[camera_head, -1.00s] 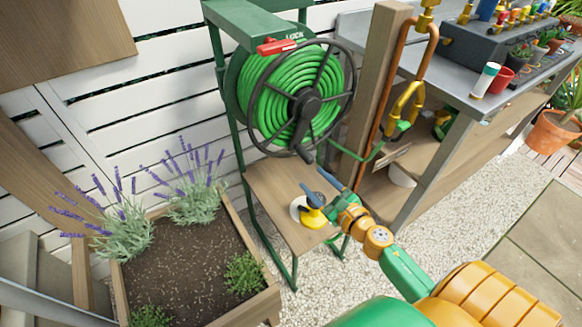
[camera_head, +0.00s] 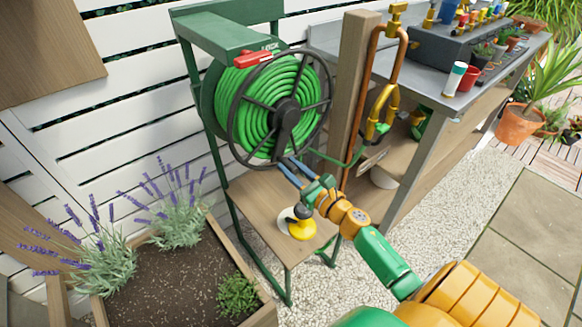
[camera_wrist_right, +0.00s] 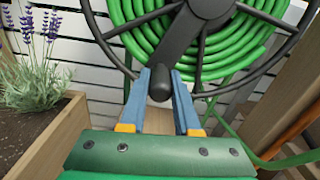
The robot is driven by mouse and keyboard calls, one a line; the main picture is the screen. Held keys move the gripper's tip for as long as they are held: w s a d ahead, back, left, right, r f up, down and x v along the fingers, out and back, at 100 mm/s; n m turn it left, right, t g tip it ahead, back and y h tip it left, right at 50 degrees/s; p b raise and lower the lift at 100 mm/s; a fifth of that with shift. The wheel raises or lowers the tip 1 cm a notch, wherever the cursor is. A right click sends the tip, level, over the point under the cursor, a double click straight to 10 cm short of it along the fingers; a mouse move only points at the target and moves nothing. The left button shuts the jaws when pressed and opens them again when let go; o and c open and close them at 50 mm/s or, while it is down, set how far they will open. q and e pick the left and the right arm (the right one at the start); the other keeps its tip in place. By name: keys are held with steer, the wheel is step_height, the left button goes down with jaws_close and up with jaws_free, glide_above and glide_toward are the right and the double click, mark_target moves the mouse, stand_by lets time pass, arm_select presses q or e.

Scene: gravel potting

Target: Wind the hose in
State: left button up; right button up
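The hose reel (camera_head: 328,90), a dark spoked wheel on a green frame, holds the coiled green hose (camera_head: 262,100). Its black crank arm (camera_head: 285,128) hangs downward from the hub. In the right wrist view, the rounded end of the crank handle (camera_wrist_right: 160,84) sits between the blue fingertips of my right gripper (camera_wrist_right: 161,82). The fingers are parted with little room beside the handle; contact is not clear. In the head view my right gripper (camera_head: 288,163) is just below the hub. A green hose length (camera_head: 335,160) runs right toward the post. My left gripper is not in view.
A wooden shelf (camera_head: 262,188) under the reel carries a yellow object (camera_head: 302,226) on a white disc. A wooden post (camera_head: 352,80) and grey workbench (camera_head: 420,85) stand to the right. A planter (camera_head: 165,285) with lavender is at lower left.

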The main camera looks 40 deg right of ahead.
jaws_close()
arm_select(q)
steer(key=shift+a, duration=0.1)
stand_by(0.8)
arm_select(e)
steer(key=d+n+b, duration=0.1)
steer(key=b, duration=0.1)
steer(key=d+f+n+b, duration=0.1)
steer(key=shift+w+f+b, duration=0.1)
steer(key=shift+f+b, duration=0.2)
steer(key=shift+b, duration=0.1)
steer(key=d+n, duration=0.1)
steer(key=d+r+n+b, duration=0.1)
steer(key=shift+d+n, duration=0.15)
steer(key=shift+n, duration=0.15)
steer(key=o, duration=0.7)
jaws_free()
steer(key=shift+f, duration=0.1)
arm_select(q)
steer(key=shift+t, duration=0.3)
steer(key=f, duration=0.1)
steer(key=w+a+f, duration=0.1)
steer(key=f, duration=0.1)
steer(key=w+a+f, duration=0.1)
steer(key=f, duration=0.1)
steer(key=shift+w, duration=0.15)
arm_select(e)
steer(key=shift+o, duration=0.2)
